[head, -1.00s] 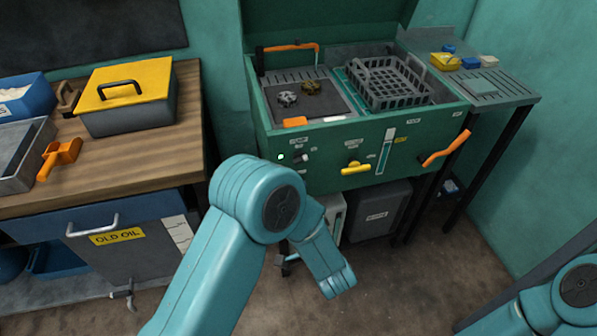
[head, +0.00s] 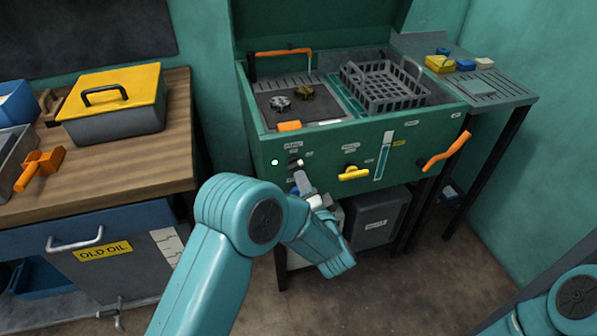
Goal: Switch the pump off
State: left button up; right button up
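The green parts washer (head: 345,140) stands against the back wall with its lid up. On the left of its front panel are a small dark switch knob (head: 295,163) and a lit pale-green lamp (head: 275,162). Small labels sit around them, too small to read surely. My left gripper (head: 300,178) reaches up to the panel just below the knob. Its grey fingers look close to the knob, but I cannot tell whether they touch it or how far apart they are. My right arm shows at the lower right; its gripper is out of view.
A yellow handle (head: 354,173) and an orange lever (head: 446,151) stick out of the panel to the right. A wooden workbench (head: 130,170) stands at the left. Floor in front is clear.

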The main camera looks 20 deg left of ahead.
aim_at(297, 167)
pick_arm(q)
jog(key=x, duration=0.5)
grip_shut()
jog(key=shift+f+n+b, duration=0.15)
jog(key=shift+n+b, duration=5.15)
jog(key=shift+n, duration=1.6)
